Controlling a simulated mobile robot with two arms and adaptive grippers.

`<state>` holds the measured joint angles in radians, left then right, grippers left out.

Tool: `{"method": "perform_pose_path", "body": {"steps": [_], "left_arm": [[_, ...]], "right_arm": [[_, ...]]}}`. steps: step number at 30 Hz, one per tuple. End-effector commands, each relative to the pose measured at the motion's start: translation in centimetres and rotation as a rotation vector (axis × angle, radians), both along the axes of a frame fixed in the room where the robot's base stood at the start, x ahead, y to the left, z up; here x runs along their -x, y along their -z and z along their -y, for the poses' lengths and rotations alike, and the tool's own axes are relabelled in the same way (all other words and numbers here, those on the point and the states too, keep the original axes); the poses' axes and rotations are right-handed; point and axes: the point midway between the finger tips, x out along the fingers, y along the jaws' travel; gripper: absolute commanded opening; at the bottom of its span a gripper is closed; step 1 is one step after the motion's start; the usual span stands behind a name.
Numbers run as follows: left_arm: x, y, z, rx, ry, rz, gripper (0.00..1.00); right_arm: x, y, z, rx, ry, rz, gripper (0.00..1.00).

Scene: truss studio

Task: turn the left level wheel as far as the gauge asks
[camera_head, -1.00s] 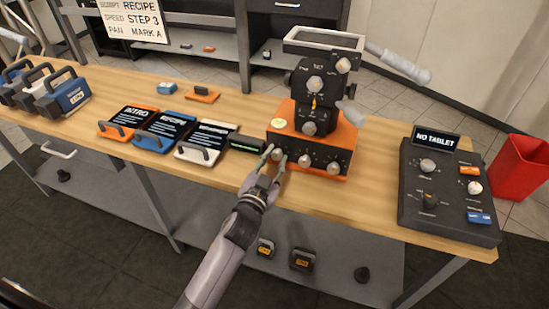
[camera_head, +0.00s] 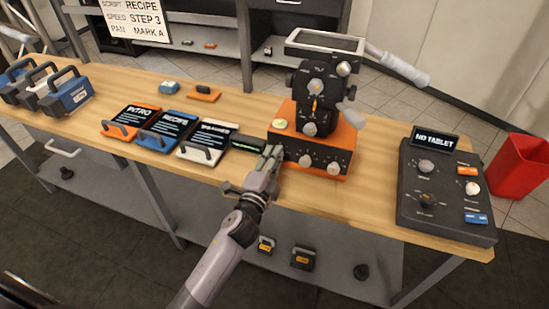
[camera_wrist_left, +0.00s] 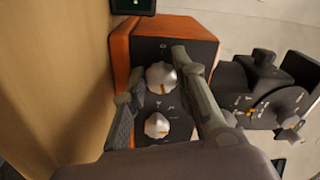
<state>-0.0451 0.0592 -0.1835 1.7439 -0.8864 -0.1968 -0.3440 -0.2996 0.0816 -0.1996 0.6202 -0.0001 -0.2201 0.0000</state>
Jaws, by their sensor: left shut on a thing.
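The left level wheel (camera_wrist_left: 161,78) is a pale knob with an orange mark on the dark front of the orange-edged base (camera_head: 345,137). My left gripper (camera_head: 272,153) is shut on this wheel, with one finger on each side; its fingers also show in the left wrist view (camera_wrist_left: 160,68). They hide most of the wheel in the head view. The gauge (camera_head: 248,143) is a small dark box with a green display, left of the base; its reading is too small to tell. My right gripper is not in view.
Two more knobs (camera_head: 305,161) (camera_head: 334,168) sit right of the wheel. A pan head (camera_head: 318,88) with grey handles rises above the base. Labelled tablets (camera_head: 208,139) lie to the left. A control panel (camera_head: 445,190) stands at the right, with bare table (camera_head: 375,190) between.

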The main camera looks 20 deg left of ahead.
Motion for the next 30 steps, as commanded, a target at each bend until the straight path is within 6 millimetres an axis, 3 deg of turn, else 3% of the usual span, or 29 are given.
{"method": "perform_pose_path", "body": {"steps": [13, 30], "left_arm": [[0.01, -0.06, 0.06, -0.263, 0.002, 0.009, 0.00], [0.01, -0.03, 0.03, -0.316, 0.002, 0.009, 0.00]], "right_arm": [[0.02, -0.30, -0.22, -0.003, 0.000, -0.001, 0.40], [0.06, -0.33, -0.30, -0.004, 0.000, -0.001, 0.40]]}}
